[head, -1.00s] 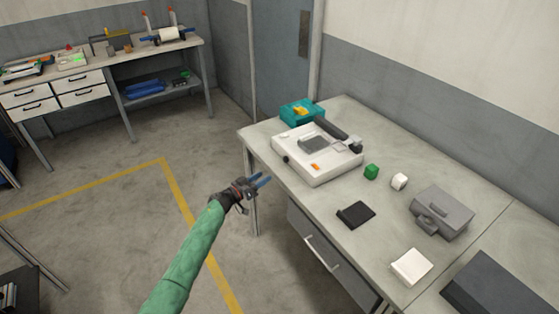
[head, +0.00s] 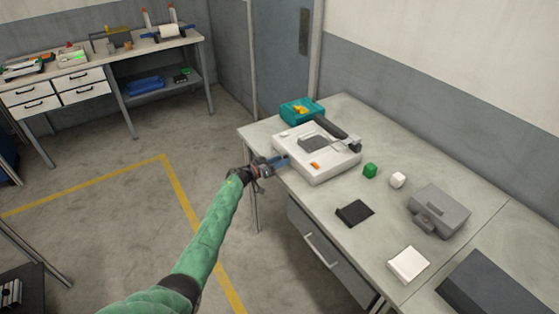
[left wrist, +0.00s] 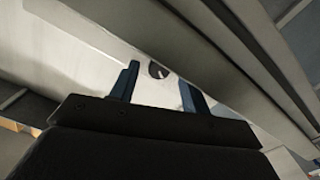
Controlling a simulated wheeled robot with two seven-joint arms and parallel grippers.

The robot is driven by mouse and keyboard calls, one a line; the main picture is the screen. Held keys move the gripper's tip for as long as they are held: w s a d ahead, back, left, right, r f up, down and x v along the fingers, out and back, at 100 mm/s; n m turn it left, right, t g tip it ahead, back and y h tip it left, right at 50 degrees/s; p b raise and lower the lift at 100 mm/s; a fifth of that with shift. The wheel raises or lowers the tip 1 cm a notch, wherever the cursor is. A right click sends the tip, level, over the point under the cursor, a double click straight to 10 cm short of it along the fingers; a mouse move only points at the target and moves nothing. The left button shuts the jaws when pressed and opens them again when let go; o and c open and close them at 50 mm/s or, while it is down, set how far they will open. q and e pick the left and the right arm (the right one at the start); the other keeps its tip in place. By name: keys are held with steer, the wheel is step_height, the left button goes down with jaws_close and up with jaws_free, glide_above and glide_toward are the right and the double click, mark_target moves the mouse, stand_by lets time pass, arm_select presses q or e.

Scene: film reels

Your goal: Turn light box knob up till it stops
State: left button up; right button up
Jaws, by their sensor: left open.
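The light box (head: 318,157) is a white box with a grey panel on top and an orange button at its near corner. It stands on the table's left part. My left gripper (head: 276,162) is at the box's left side face, open and empty. In the left wrist view the dark round knob (left wrist: 158,70) shows on the white face (left wrist: 100,50). It lies in the gap between the two blue fingers (left wrist: 158,82), just beyond their tips. I cannot tell whether a finger touches it. In the head view the gripper hides the knob. My right gripper is not in view.
A teal box (head: 300,111) stands behind the light box.

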arm_select(q)
steer(key=shift+d, duration=0.2)
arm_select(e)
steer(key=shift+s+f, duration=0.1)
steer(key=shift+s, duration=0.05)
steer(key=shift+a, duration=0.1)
arm_select(q)
steer(key=c, duration=1)
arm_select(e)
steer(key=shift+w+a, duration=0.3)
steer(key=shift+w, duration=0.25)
